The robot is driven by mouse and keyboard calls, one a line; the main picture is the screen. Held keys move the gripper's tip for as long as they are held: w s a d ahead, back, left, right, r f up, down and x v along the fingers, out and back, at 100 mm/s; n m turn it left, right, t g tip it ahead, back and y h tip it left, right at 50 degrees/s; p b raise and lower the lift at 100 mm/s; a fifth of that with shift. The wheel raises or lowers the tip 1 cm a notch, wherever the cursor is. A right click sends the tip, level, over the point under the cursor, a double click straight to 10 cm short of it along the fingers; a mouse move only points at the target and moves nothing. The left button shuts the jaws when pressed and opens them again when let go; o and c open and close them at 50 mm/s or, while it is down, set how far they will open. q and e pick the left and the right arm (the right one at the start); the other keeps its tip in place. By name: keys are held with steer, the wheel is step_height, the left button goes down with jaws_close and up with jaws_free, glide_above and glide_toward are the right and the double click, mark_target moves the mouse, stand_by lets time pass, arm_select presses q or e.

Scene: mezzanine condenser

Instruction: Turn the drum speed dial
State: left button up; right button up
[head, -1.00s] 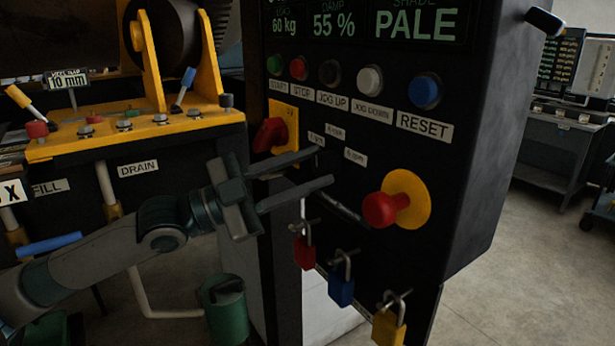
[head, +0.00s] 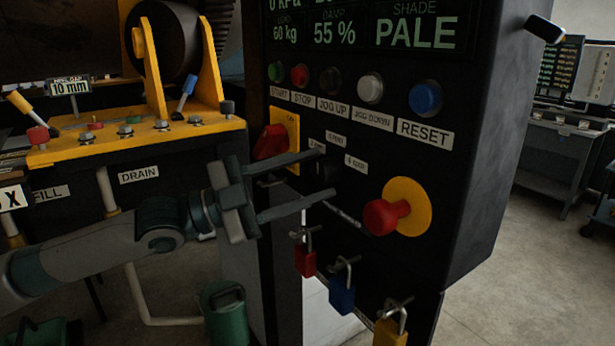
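The drum speed dial (head: 327,173) looks like a small black knob on the black control panel (head: 465,190), with small white rpm labels (head: 337,140) above and around it. It is dark and hard to make out. My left gripper (head: 327,174) is open, with one finger above the dial and one below it. The fingertips reach close to the panel at the dial; I cannot tell whether they touch it. A white label strip under the dial is partly covered by the lower finger. My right gripper is not in view.
A red rotary switch (head: 271,141) on a yellow plate sits just left of the fingers. A red mushroom button (head: 386,216) is at the lower right. Several push buttons, such as the blue one (head: 426,98), are above. Red (head: 305,260), blue and yellow padlocks hang below.

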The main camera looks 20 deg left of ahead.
arm_select(q)
steer(key=shift+a, duration=0.1)
stand_by(0.5)
steer(key=shift+v, duration=0.75)
steer(key=b+v, duration=0.2)
steer(key=v, duration=1.3)
steer(key=shift+s+a, duration=0.2)
steer(key=shift+a, duration=0.1)
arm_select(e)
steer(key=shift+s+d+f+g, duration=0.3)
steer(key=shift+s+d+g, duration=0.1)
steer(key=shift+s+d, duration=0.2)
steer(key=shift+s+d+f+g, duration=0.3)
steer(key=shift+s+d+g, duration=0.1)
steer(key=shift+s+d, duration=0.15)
arm_select(q)
steer(key=shift+f, duration=0.15)
